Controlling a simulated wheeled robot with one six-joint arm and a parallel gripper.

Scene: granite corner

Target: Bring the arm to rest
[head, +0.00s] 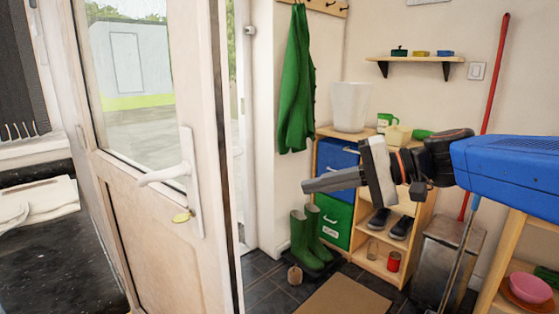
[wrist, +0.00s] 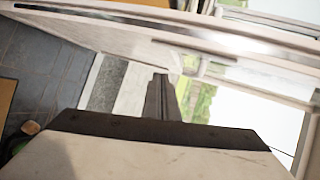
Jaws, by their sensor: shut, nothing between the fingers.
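My gripper (head: 306,186) is shut and empty. It reaches in from the right on my blue arm and points left, in mid-air in front of the shelf unit. In the wrist view, the closed fingers (wrist: 161,97) stick out past the dark edge of the gripper body. Nothing touches the fingers in either view. The white door (head: 161,235), with its lever handle (head: 165,175), stands partly open to the left of the gripper, with a gap between them in the head view.
A wooden shelf unit (head: 372,266) with blue and green boxes stands behind the gripper. Green boots (head: 306,235) and a hanging green coat (head: 296,85) are by the doorway. A metal bin (head: 447,262) and red pole (head: 497,70) stand right. Dark floor tiles (head: 262,293) show below.

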